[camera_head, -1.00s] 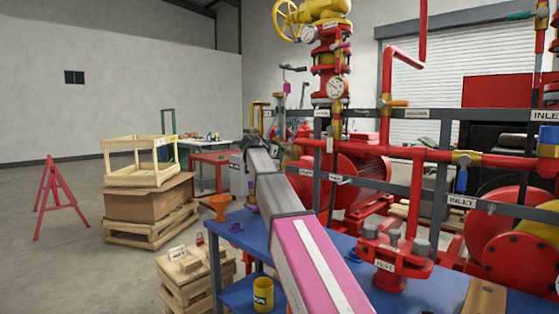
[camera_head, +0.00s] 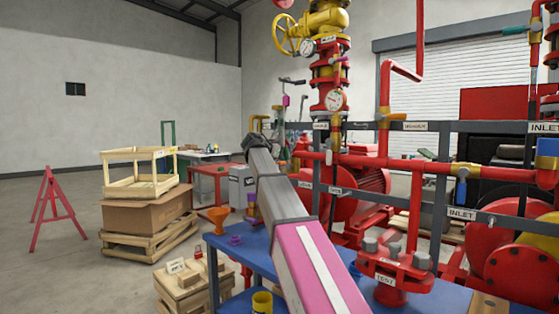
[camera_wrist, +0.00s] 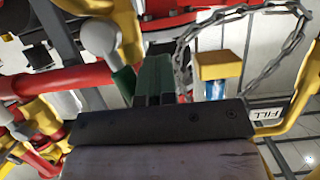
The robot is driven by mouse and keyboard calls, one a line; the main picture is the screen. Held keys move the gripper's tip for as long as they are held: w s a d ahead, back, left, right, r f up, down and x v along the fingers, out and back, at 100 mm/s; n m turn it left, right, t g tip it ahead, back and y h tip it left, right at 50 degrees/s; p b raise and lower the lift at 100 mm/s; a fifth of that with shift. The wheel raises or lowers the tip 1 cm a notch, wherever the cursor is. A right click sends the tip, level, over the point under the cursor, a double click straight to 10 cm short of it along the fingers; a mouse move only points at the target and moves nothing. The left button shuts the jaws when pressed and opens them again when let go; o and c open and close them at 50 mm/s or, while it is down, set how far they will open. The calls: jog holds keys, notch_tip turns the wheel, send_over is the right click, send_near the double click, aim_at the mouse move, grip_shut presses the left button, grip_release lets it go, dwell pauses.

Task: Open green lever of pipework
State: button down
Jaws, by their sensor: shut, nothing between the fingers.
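In the wrist view, a green lever-like piece (camera_wrist: 124,82) shows just left of my gripper (camera_wrist: 157,62). It lies close to a pale grey rounded end (camera_wrist: 99,38); its lower part is hidden behind my gripper, and I cannot tell whether they touch. My gripper's dark fingers are together with nothing between them. In the head view, my gripper (camera_head: 257,145) reaches away toward the left end of the red pipework (camera_head: 400,162); the lever there is too small to tell.
A chain (camera_wrist: 268,75), a blue-and-yellow part (camera_wrist: 215,78) and a yellow pipe (camera_wrist: 300,100) crowd the right of my gripper; red pipe (camera_wrist: 60,80) lies left. A blue bench (camera_head: 245,245) stands under my arm. The floor at left is open around stacked crates (camera_head: 150,245).

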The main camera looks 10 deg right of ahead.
jog(key=shift+s+d+r, duration=0.45)
jog(key=shift+s, duration=0.15)
jog(key=shift+w+a, duration=0.45)
jog(key=shift+w, duration=0.05)
jog(key=v, duration=0.9)
dwell(0.3)
